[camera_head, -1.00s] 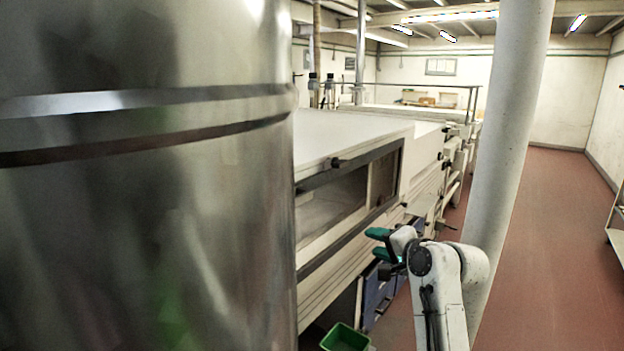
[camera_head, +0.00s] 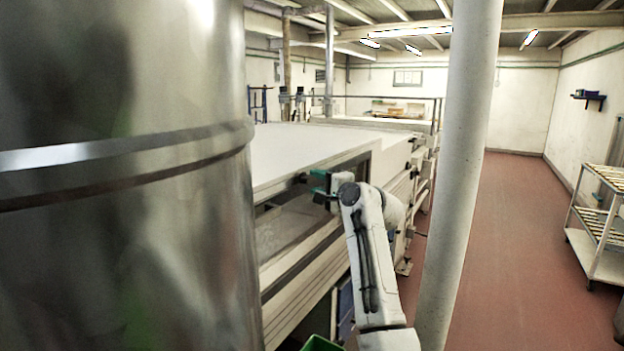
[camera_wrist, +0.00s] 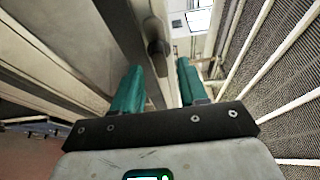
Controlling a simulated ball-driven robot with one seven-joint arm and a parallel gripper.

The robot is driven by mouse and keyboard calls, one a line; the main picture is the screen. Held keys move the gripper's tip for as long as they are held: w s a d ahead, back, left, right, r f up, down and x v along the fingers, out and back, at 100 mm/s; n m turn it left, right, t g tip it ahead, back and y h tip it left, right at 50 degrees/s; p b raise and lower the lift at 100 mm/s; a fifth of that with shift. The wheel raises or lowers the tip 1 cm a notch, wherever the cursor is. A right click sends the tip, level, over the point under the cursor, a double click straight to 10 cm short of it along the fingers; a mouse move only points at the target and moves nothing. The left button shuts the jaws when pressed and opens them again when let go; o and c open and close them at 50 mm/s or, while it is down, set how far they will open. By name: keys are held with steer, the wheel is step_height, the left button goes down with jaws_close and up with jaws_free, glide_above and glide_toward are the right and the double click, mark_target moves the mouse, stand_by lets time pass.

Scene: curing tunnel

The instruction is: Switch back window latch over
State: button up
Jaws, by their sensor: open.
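A dark round window latch (camera_wrist: 155,34) sits on the dark frame of the tunnel window in the wrist view. In the head view a dark latch (camera_head: 299,178) shows at the window's upper edge, just left of my fingertips. My gripper (camera_head: 314,183) has green fingers and is open and empty. In the wrist view my gripper (camera_wrist: 158,68) has its fingers apart, with the latch ahead of the gap between them. I see no contact. Part of the window (camera_head: 285,222) is hidden behind my arm.
The long white tunnel housing (camera_head: 300,145) runs away from me. A large steel cylinder (camera_head: 120,230) fills the left of the head view. A pale column (camera_head: 462,170) stands right of my arm. Red floor (camera_head: 520,250) is clear between it and a shelf cart (camera_head: 600,235).

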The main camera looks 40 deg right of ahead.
mark_target(311, 180)
steer(key=shift+w+d, duration=0.1)
steer(key=shift+w, duration=1.4)
jaws_close()
